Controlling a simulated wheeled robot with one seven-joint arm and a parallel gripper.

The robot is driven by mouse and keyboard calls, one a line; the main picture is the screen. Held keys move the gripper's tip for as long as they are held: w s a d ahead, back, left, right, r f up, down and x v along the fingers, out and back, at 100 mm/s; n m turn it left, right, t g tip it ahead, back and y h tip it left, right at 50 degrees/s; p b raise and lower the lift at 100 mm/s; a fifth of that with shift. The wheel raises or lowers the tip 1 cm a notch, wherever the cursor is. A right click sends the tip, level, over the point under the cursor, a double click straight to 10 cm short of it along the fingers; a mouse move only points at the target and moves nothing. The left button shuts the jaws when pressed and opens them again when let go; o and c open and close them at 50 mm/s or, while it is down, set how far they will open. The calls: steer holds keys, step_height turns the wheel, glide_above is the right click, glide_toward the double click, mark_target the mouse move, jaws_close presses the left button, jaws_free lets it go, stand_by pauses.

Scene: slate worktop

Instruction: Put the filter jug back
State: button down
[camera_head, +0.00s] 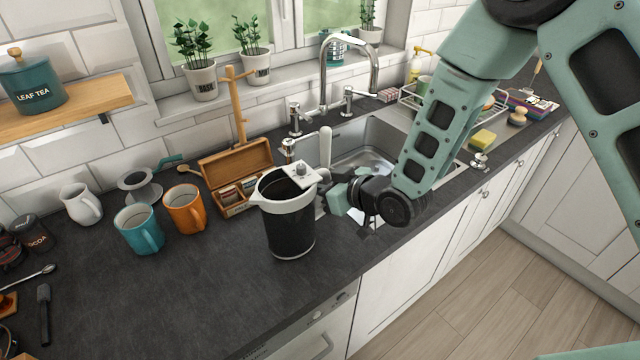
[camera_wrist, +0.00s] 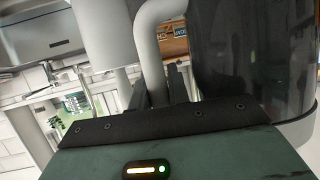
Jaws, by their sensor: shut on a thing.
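The filter jug (camera_head: 290,228) has a dark, see-through body with a white rim and lid. It is upright over the front part of the worktop, left of the sink. I cannot tell whether its base touches the worktop. My gripper (camera_head: 334,191) is at the jug's right side. In the wrist view my gripper (camera_wrist: 160,95) has its fingers at the white handle (camera_wrist: 150,42), shut on it, with the dark jug body (camera_wrist: 245,50) to the right. The fingertips are partly hidden.
The sink (camera_head: 372,140) with its tap (camera_head: 375,65) lies right behind the jug. An open wooden tea box (camera_head: 238,165), an orange mug (camera_head: 185,210) and a teal mug (camera_head: 138,230) stand to the left. The front left worktop (camera_head: 190,300) is clear.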

steer(key=shift+f, duration=0.3)
steer(key=c, duration=1.6)
jaws_free()
steer(key=shift+f, duration=0.15)
steer(key=b+v, duration=0.4)
steer(key=v, duration=0.8)
steer(key=s+d+r+g+h, duration=0.1)
steer(key=s+r+g+h, duration=0.1)
steer(key=s, duration=0.5)
steer(key=s+d+r+g+h, duration=0.1)
steer(key=s+g+h, duration=0.3)
steer(key=s, duration=0.4)
steer(key=s+d+r+m+g+h, duration=0.1)
steer(key=s+d+r+g+h, duration=0.1)
steer(key=s, duration=0.6)
steer(key=shift+r+g+h, duration=0.3)
steer(key=shift+g+h, duration=0.2)
steer(key=shift+g, duration=0.2)
